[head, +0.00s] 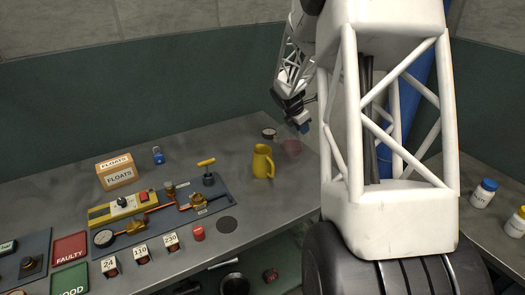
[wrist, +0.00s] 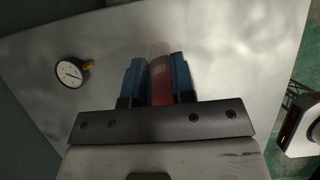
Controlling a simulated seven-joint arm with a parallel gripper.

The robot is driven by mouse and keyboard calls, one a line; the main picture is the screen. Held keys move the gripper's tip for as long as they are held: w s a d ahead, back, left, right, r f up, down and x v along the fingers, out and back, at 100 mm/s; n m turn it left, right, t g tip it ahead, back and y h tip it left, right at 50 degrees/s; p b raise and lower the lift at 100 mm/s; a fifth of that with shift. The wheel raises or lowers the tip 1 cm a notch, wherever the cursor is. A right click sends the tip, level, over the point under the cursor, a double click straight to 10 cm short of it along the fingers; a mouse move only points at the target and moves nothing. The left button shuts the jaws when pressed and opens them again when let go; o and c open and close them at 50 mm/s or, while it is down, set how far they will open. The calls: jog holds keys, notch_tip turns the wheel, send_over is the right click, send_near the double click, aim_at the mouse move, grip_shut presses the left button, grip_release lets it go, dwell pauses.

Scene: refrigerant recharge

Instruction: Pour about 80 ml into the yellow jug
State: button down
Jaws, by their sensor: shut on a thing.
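The yellow jug (head: 262,162) stands upright on the grey bench in the head view, with its handle to the right. My gripper (head: 304,127) is to the right of the jug and above the bench. In the wrist view my gripper (wrist: 159,80) has its blue fingers shut on a clear vessel (wrist: 160,68) with red liquid in its lower part. The vessel also shows faintly in the head view (head: 291,147), below the fingers. I cannot tell whether it touches the bench. The jug's inside is hidden.
A round gauge (wrist: 72,73) lies near the vessel. Bare bench lies between jug and vessel.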

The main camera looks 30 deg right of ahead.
jog(key=a+r+h, duration=0.1)
jog(key=a+r, duration=0.1)
jog(key=r, duration=0.1)
jog(key=a+r+h, duration=0.1)
jog(key=shift+r+h, duration=0.2)
jog(key=shift+h, duration=0.1)
jog(key=shift+a+r+h, duration=0.45)
jog(key=shift+r+h, duration=0.15)
jog(key=shift+a+r+h, duration=0.1)
jog(key=shift+a+h, duration=0.4)
jog(key=shift+h, duration=0.3)
jog(key=shift+a+r+h, duration=0.45)
jog(key=shift+a+h, duration=0.05)
jog(key=shift+h, duration=0.2)
jog(key=shift+a+r, duration=0.2)
jog(key=shift+h, duration=0.3)
jog(key=shift+a+r+h, duration=0.35)
jog(key=shift+a+h, duration=0.15)
jog(key=shift+a, duration=0.05)
jog(key=shift+a+r+h, duration=0.3)
jog(key=shift+a+h, duration=0.2)
dwell(0.6)
